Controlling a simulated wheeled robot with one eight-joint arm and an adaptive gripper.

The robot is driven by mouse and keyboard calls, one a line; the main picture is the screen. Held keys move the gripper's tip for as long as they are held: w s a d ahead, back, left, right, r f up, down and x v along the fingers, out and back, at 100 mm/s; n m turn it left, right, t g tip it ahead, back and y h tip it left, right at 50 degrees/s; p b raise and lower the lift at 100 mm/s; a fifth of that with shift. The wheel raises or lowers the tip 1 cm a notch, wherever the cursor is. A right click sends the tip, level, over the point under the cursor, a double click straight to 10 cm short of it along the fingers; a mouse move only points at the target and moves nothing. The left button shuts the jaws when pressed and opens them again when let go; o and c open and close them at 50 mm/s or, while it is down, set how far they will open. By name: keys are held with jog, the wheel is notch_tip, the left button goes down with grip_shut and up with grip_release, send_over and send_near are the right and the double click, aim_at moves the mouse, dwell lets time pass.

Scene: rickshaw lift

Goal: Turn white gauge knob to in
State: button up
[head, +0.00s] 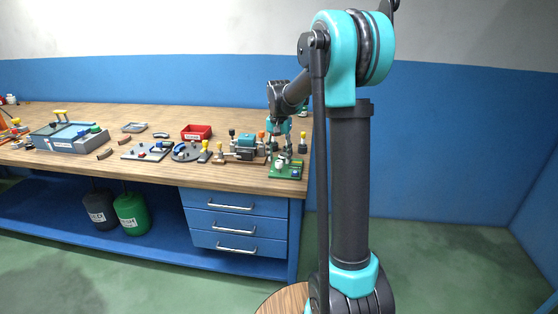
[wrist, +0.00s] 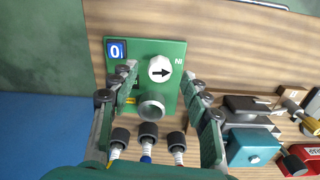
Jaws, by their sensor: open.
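The white gauge knob (wrist: 160,68) sits on a green panel (wrist: 182,50) in the wrist view. Its black arrow points right, just below a small white label that reads like an upside-down IN. My gripper (wrist: 160,74) is open, with one finger on each side of the white knob in the picture. I cannot tell whether either finger touches it. In the head view my gripper (head: 281,152) is over the green panel (head: 286,170) at the bench's right end. The white knob is too small to make out there.
A teal block (wrist: 252,147) is to the right. The wooden bench (head: 240,180) carries fixtures and a red bin (head: 196,132) farther left.

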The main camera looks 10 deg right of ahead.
aim_at(279, 162)
notch_tip(279, 162, up, 10)
dwell(0.4)
jog(key=s+d+f+n+t, duration=0.2)
jog(key=s+f, duration=0.8)
jog(key=s, duration=0.5)
jog(key=s+d+f+n+t, duration=0.2)
jog(key=s+f, duration=0.8)
jog(key=s, duration=0.5)
jog(key=shift+s+n, duration=0.25)
jog(key=shift+n, duration=0.35)
